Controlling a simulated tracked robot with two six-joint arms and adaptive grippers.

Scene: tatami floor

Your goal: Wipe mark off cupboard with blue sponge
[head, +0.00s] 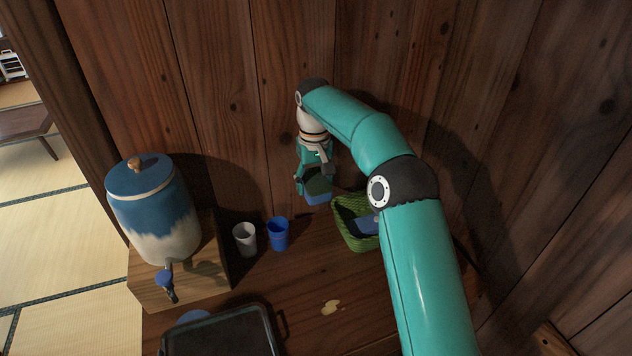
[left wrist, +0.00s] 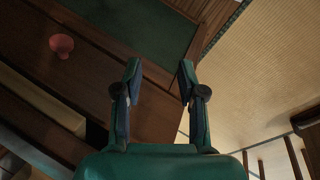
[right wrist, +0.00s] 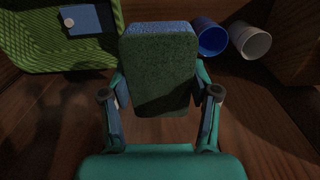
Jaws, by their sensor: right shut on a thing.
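My right gripper (head: 314,172) is shut on the blue sponge (head: 317,190), which has a dark green face. It holds the sponge above the wooden cupboard top (head: 290,295), behind the cups and left of the basket. The sponge fills the middle of the right wrist view (right wrist: 158,65) between the fingers. A pale yellowish mark (head: 331,307) lies on the cupboard top near its front, apart from the sponge. My left gripper (left wrist: 158,75) shows only in the left wrist view, open with nothing between its fingers.
A green basket (head: 346,234) holding a blue item (head: 366,224) stands right of the sponge. A blue cup (head: 278,234) and a white cup (head: 245,239) stand left. A blue-white dispenser (head: 153,213) sits on a wooden stand (head: 204,272). A dark tray (head: 222,335) is at front left.

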